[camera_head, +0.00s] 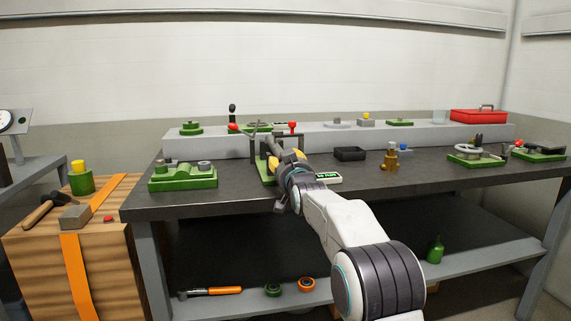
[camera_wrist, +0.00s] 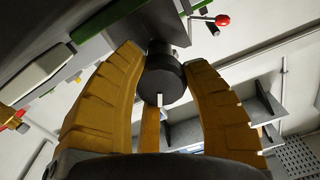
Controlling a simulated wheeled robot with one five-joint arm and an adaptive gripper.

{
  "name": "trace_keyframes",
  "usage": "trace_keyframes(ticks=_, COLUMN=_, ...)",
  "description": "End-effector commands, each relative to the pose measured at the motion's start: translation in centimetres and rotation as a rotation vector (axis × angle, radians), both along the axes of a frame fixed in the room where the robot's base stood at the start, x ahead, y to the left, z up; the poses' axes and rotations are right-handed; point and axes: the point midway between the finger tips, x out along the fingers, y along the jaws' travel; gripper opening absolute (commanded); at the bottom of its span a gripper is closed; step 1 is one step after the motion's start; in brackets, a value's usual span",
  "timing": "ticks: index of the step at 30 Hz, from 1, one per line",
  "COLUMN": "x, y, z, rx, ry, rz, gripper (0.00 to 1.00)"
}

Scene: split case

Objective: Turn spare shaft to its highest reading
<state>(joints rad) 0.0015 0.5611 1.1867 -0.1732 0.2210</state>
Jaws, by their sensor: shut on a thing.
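In the wrist view, a dark round knob (camera_wrist: 160,82) with a white mark on its face sits on the end of a shaft. I take it to be the spare shaft, though no label shows. The yellow fingers of my gripper (camera_wrist: 164,60) are closed around the knob from both sides. In the head view, my gripper (camera_head: 287,158) is at a green-based fixture (camera_head: 266,172) with a dark upright frame on the bench, and it hides the knob. A small display (camera_head: 328,177) with green characters lies just right of the gripper; its reading is too small to make out.
Left of the gripper is a green block fixture (camera_head: 183,177). To the right are a black tray (camera_head: 350,154), a brass piece (camera_head: 390,158) and a green fixture with a pale ring (camera_head: 476,157). A raised grey shelf (camera_head: 225,143) with several parts runs behind.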

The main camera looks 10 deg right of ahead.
Motion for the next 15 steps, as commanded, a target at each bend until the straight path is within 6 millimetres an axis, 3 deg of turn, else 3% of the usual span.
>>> trace_keyframes(ticks=1, x=-0.07, y=0.02, z=0.71, rx=0.043, ry=-0.017, rz=0.000, gripper=0.11)
trace_keyframes(ticks=15, x=-0.10, y=-0.10, z=0.79, rx=0.490, ry=-0.019, rz=0.001, gripper=0.11)
